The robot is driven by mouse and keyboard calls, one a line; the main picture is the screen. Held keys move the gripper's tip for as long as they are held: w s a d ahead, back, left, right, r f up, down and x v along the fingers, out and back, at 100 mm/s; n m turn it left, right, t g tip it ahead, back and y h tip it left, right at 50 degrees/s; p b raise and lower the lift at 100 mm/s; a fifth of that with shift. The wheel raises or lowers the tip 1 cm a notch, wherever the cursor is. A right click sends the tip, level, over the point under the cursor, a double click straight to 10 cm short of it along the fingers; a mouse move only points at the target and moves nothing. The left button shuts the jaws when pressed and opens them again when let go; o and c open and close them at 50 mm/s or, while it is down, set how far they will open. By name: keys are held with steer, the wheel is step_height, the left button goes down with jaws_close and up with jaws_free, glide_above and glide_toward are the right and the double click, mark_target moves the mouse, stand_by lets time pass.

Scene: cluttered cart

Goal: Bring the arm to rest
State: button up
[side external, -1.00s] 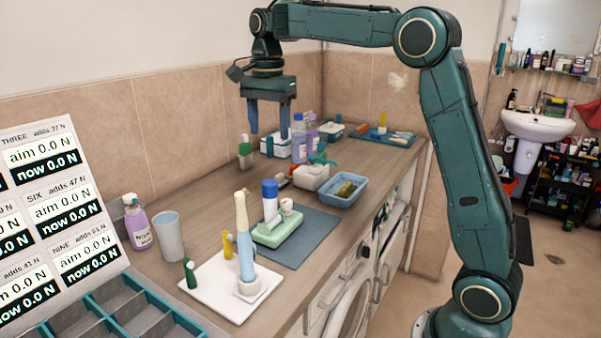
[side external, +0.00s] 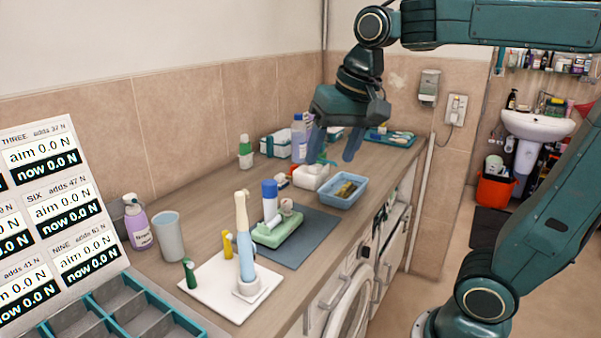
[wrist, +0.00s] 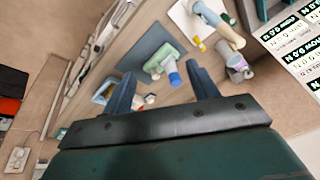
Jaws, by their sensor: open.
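My gripper (side external: 333,146) is in the air above the far half of the wooden counter (side external: 190,215), tilted, with its blue fingers apart and nothing between them. In the wrist view my gripper (wrist: 163,88) also shows open and empty, with the counter beyond its fingertips. In the side view the fingers overlap the white box (side external: 311,177) and the things behind it; I cannot tell the exact height above them.
A blue tray (side external: 357,201), a green dish (side external: 262,241) on a grey mat (side external: 318,224) and a white tray (side external: 206,303) with an electric toothbrush (side external: 245,240) stand on the counter. A cup (side external: 169,238) and purple bottle (side external: 138,230) stand left.

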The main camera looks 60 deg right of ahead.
steer(key=s+a+f+n+t, duration=0.2)
steer(key=s+f+n, duration=0.4)
steer(key=s, duration=0.4)
steer(key=shift+f, duration=0.55)
stand_by(0.7)
